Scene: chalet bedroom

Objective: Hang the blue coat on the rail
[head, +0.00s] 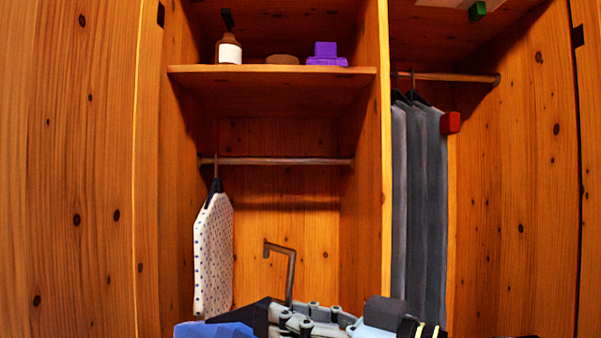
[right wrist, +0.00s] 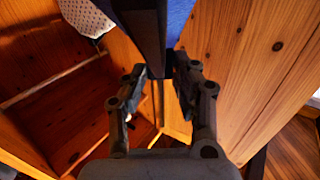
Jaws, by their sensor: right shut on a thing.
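The blue coat (head: 214,330) shows only as its top at the bottom edge of the head view, on a dark hanger with a bent hook (head: 291,270) pointing up. My right gripper (head: 300,322) is shut on the hanger beside the coat. In the right wrist view the fingers (right wrist: 161,75) close on the dark hanger bar (right wrist: 147,35), with blue cloth (right wrist: 180,18) behind it. The hook stands below the rail (head: 290,161) of the middle compartment, apart from it. A second rail (head: 465,77) spans the right compartment. My left gripper is not in view.
A spotted white garment (head: 213,255) hangs at the left end of the middle rail; the rest of that rail is bare. Grey garments (head: 418,200) fill the right rail's left part. The shelf (head: 270,72) above holds a bottle (head: 229,49) and a purple item (head: 326,55).

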